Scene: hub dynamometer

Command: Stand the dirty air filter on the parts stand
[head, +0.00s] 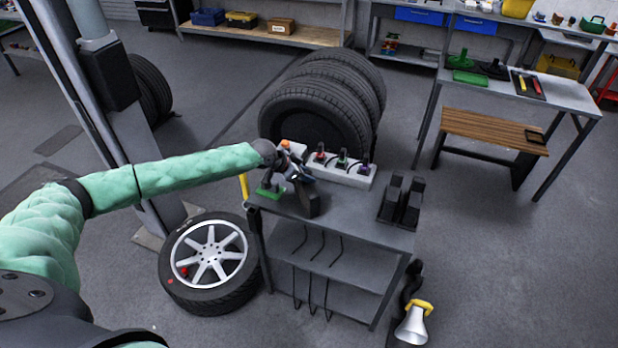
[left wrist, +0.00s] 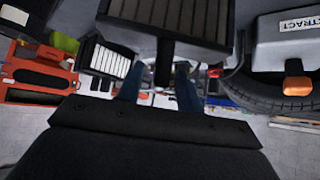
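My left gripper (head: 292,172) is over the near-left part of a grey stand (head: 345,228). A dark, block-like thing (head: 308,200) is right by it; I cannot tell for sure that it is the dirty air filter. In the left wrist view, a pleated panel in a dark frame (left wrist: 170,14) is close up at the top. A dark tab (left wrist: 164,62) hangs from it between my blue fingers (left wrist: 158,84). The fingers are apart, with a gap showing left of the tab. Another pleated panel (left wrist: 108,58) is at left. My right gripper is in neither view.
A white strip with plugs (head: 340,168) lies along the stand's back edge. Two dark upright pieces (head: 400,203) are at its right. A wheel (head: 210,262) lies left of the stand, and tyres (head: 318,105) are behind. A box marked EXTRACT (left wrist: 285,42) shows at right.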

